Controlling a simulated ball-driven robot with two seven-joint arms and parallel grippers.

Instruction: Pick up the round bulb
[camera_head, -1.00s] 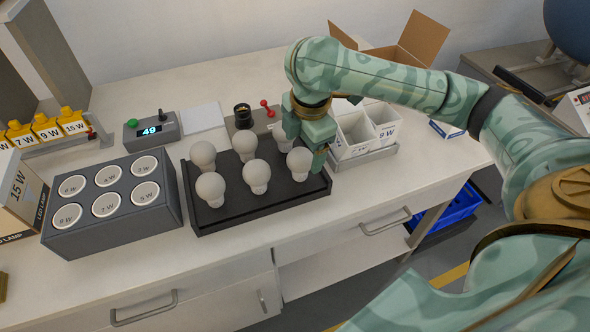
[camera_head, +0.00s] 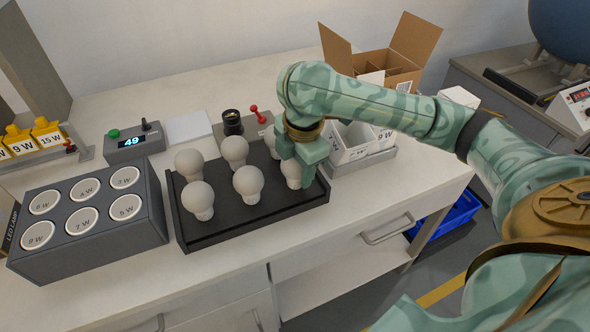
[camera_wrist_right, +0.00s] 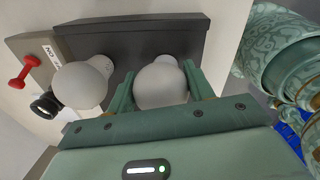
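Several white frosted bulbs stand in a dark tray (camera_head: 235,224) on the bench. The bulbs look much alike, with rounded heads, including one at the front left (camera_head: 197,197) and one at the front middle (camera_head: 248,181). My right gripper (camera_head: 303,178) is lowered over the front right bulb (camera_head: 291,171), which it partly hides. In the right wrist view that bulb (camera_wrist_right: 160,84) sits between the two open fingers; whether they touch it is not clear. A neighbouring bulb (camera_wrist_right: 82,84) stands outside the fingers. My left gripper is not in view.
A grey block with numbered sockets (camera_head: 90,249) stands left of the tray. Behind are a box with a display (camera_head: 135,145) and a tester with a red lever (camera_head: 255,114). White bins (camera_head: 352,150) stand close right of the gripper, with an open cardboard box (camera_head: 405,55) behind.

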